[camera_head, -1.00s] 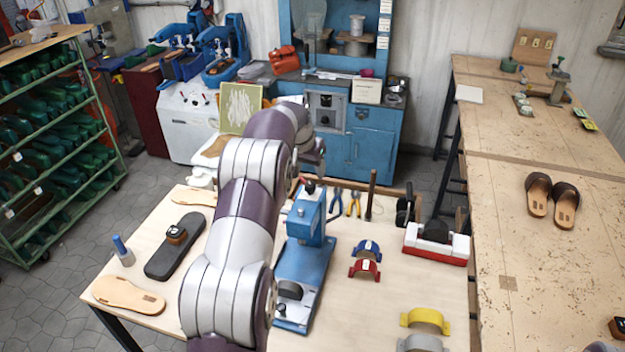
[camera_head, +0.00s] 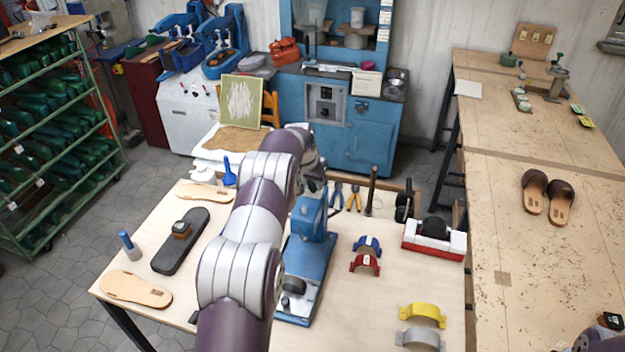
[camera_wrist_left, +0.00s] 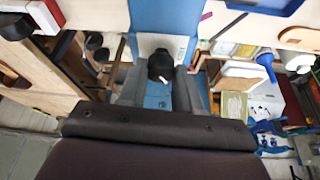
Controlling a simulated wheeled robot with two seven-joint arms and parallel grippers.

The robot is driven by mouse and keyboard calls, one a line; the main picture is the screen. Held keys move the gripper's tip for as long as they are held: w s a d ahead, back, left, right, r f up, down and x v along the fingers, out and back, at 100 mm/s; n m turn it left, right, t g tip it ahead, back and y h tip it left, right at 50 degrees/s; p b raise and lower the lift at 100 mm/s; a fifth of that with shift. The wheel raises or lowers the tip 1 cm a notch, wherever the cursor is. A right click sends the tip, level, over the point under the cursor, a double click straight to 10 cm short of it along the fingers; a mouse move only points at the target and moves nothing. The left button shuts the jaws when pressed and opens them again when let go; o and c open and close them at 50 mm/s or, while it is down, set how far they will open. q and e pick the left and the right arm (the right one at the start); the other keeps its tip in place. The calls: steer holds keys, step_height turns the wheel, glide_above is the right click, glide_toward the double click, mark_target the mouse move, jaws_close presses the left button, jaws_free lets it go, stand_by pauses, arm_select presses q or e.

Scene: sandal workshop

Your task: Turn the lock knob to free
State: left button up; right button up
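The blue press (camera_head: 306,262) stands on the light worktable (camera_head: 390,290). In the left wrist view a round black knob (camera_wrist_left: 161,66) with a white mark sits on the blue press body (camera_wrist_left: 158,20), in front of a pale plate. My left gripper (camera_wrist_left: 160,82) has its two grey fingers on either side of the knob, apart from each other. I cannot tell whether they touch it. In the head view my left gripper (camera_head: 316,178) is at the back of the press, mostly hidden by my arm. The knob is hidden there. My right gripper is not in view.
Red and blue arched clamps (camera_head: 366,262) and a yellow one (camera_head: 423,314) lie right of the press. Pliers (camera_head: 354,198) and a hammer (camera_head: 371,190) stand behind it. A dark sole (camera_head: 181,241) lies to its left.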

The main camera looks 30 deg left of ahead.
arm_select(q)
steer(key=n+y+b, duration=0.1)
steer(key=n, duration=0.1)
steer(key=n+y+b, duration=0.1)
steer(key=n+b, duration=0.1)
steer(key=n, duration=0.1)
steer(key=shift+w+d+f+b, duration=0.1)
steer(key=shift+d+f+b, duration=0.05)
steer(key=shift+b, duration=0.15)
steer(key=shift+n+g+b, duration=0.4)
steer(key=shift+n, duration=0.4)
steer(key=shift+r+n+y, duration=0.2)
steer(key=shift+n+y, duration=0.2)
steer(key=shift+r+n+g+p, duration=0.2)
steer(key=shift+n+g+p, duration=0.2)
steer(key=shift+n+p, duration=0.45)
steer(key=shift+w+f+n+y+p, duration=0.1)
steer(key=shift+n+y+p, duration=0.3)
steer(key=shift+n+p, duration=0.25)
steer(key=o, duration=1)
steer(key=shift+f, duration=0.15)
